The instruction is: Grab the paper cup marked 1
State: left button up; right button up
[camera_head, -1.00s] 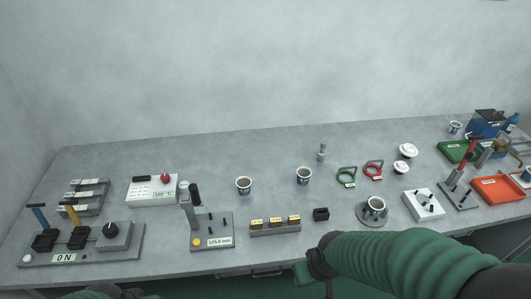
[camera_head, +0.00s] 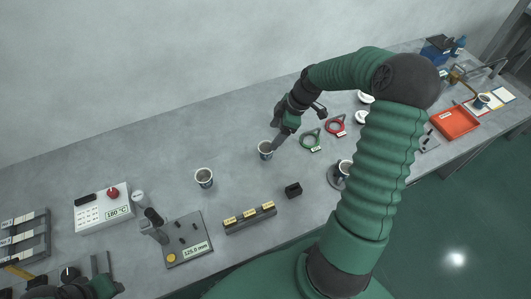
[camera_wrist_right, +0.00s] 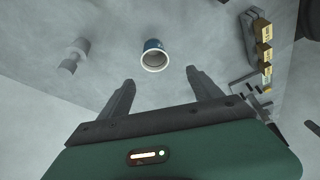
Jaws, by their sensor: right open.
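A paper cup (camera_head: 265,150) with a dark blue band stands on the grey bench, just by my right gripper (camera_head: 279,141). It also shows in the right wrist view (camera_wrist_right: 154,58), ahead of the open, empty fingers (camera_wrist_right: 160,77) and not between them. I cannot read a number on any cup. My left gripper (camera_head: 101,264) is at the lower left, only partly in view; its jaw state is unclear.
A block with yellow labels (camera_head: 250,217) and a small black block (camera_head: 293,190) lie in front. A gauge (camera_head: 188,240) stands front left. The bench between the two left cups is clear.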

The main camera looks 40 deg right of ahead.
aim_at(266, 147)
jog(key=x, duration=0.3)
jog(key=d+x, duration=0.1)
jog(key=x, duration=0.6)
jog(key=shift+d+f, duration=0.2)
jog(key=shift+w+a+f, duration=0.2)
jog(key=shift+a, duration=0.05)
jog(key=shift+s+r, duration=0.1)
jog(key=shift+s, duration=0.05)
jog(key=c, duration=0.5)
jog(key=shift+d, duration=0.2)
jog(key=c, duration=0.5)
jog(key=shift+a, duration=0.1)
jog(key=c, duration=0.4)
